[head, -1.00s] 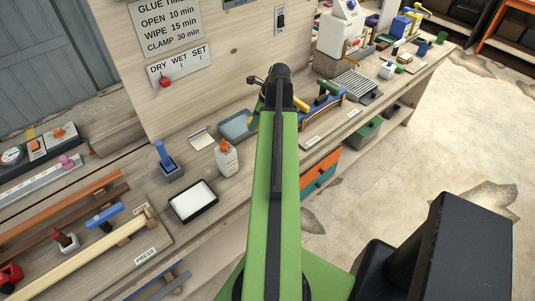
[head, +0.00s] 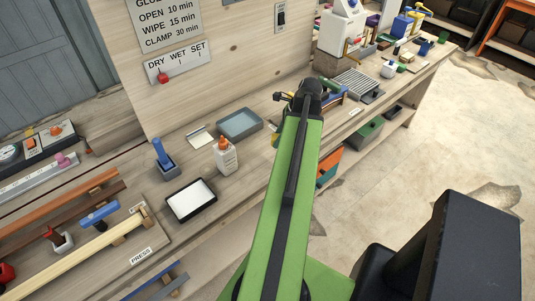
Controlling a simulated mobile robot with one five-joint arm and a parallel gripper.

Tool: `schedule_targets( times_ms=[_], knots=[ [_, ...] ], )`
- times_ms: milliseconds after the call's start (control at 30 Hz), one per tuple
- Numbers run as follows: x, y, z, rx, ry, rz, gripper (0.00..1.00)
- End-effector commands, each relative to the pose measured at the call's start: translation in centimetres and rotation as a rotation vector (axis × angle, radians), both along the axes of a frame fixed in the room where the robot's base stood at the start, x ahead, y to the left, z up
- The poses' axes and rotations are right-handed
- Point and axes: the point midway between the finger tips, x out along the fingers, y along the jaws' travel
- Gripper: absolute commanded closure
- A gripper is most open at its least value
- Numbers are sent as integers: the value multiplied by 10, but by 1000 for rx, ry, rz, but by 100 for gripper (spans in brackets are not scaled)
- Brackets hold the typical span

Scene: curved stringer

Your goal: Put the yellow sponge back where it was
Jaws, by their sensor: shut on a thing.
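My green arm reaches forward over the bench, and its dark wrist end hides most of my gripper (head: 277,128). A shallow blue-grey tray (head: 259,126) lies on the bench left of the gripper and looks empty. I cannot tell how high the sponge is above the bench.
A white glue bottle (head: 227,159) with an orange cap stands near the tray. A black-rimmed tray with a white pad (head: 212,206) and a blue-handled tool in a holder (head: 164,163) are further left. A white jug (head: 341,30) and several tools crowd the bench's right side.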

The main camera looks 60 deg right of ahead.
Motion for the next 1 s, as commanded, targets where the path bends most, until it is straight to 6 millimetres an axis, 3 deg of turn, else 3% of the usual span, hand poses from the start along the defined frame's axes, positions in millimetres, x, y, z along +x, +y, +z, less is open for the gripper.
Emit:
schedule_targets(
  times_ms=[33,267,467,700,1000],
  knots=[
    [13,3,-16,0,0,3,93],
    [44,11,-29,1,0,-2,93],
    [45,11,-34,0,0,-3,93],
    [45,11,-72,0,0,-3,93],
    [44,10,-70,1,0,-4,93]
  ],
)
